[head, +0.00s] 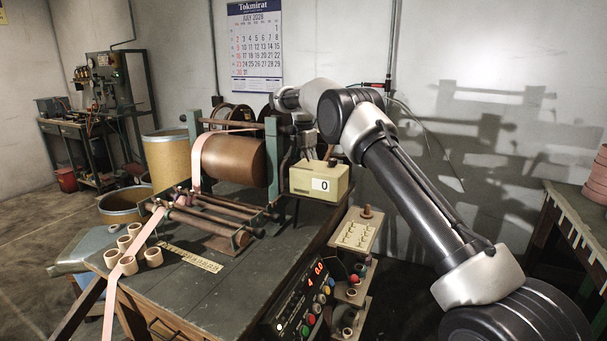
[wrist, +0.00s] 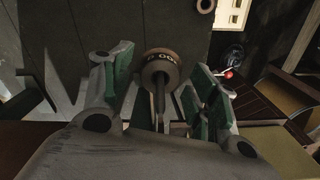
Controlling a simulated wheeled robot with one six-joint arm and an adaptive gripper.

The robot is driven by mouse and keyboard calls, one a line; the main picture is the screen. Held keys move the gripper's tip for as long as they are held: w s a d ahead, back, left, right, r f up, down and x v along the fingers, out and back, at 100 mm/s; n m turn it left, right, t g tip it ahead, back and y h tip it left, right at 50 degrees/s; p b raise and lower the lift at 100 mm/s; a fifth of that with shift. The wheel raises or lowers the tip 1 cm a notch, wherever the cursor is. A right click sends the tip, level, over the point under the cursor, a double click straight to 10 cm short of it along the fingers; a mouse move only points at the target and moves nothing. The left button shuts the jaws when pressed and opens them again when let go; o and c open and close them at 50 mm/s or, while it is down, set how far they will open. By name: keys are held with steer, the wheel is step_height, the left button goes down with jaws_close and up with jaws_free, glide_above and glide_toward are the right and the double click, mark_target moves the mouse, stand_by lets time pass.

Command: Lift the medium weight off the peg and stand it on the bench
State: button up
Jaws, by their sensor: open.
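In the wrist view a round brown weight (wrist: 162,66) with pale digits on its rim shows between my fingers. A thin dark rod (wrist: 160,100) runs from it toward the camera. I cannot tell whether this is the medium weight. My gripper (wrist: 157,82) is open, with green pads on both sides of the weight and gaps beside it. In the head view my gripper is at the back of the bench (head: 205,290), behind the cream counter box (head: 310,183), which hides its fingertips. The weight and peg are not clear there.
A brown drum (head: 235,158) with pale pink tape stands in a frame left of my gripper.

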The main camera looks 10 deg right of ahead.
steer(key=shift+f, duration=0.15)
steer(key=c, duration=1.2)
step_height(320, 180, up, 9)
steer(key=shift+f, duration=0.1)
steer(key=shift+r, duration=0.6)
